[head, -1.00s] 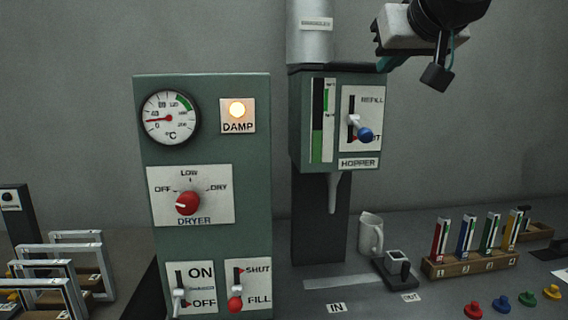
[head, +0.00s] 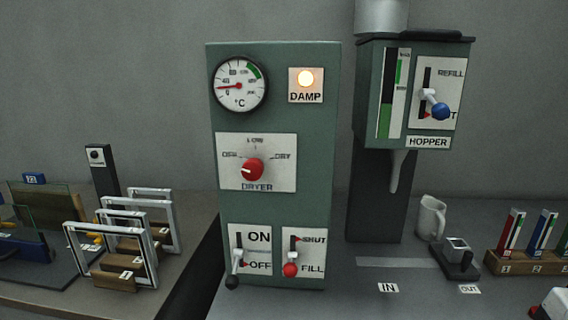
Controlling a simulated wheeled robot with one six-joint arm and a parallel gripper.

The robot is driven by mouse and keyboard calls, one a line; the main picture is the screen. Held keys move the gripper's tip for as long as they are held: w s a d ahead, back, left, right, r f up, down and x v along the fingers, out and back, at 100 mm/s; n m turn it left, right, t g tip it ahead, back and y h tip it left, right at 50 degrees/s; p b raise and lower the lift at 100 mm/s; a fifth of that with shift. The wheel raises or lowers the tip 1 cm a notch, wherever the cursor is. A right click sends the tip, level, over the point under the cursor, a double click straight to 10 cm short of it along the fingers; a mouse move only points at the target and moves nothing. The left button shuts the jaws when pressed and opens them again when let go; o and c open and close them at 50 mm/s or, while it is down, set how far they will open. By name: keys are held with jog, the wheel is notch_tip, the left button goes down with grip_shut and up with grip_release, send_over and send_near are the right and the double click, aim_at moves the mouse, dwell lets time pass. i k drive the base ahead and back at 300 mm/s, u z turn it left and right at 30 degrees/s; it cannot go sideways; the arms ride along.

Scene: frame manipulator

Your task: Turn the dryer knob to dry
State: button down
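The red dryer knob (head: 253,169) sits on a white plate (head: 284,178) marked OFF, LOW, DRY and DRYER, on the green cabinet (head: 273,216). Its pale pointer mark faces left, on the OFF side, away from DRY at the right. The DAMP lamp (head: 306,78) above it glows warm. The round °C dial (head: 239,84) has its red needle pointing left. Nothing touches the knob. My gripper cannot be made out in the head view; a pale piece (head: 554,303) cut off at the lower right corner is too partial to identify.
Below the knob are a lever at OFF (head: 235,262) and a red-tipped lever at FILL (head: 291,268). The hopper (head: 377,92) with a blue-tipped lever (head: 438,110) stands to the right. Frames (head: 130,240) stand left. The space before the knob looks clear.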

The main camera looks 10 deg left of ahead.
aim_at(253, 169)
jog(key=z, duration=0.95)
jog(key=k, duration=0.75)
jog(key=u, duration=0.65)
jog(key=i, duration=0.45)
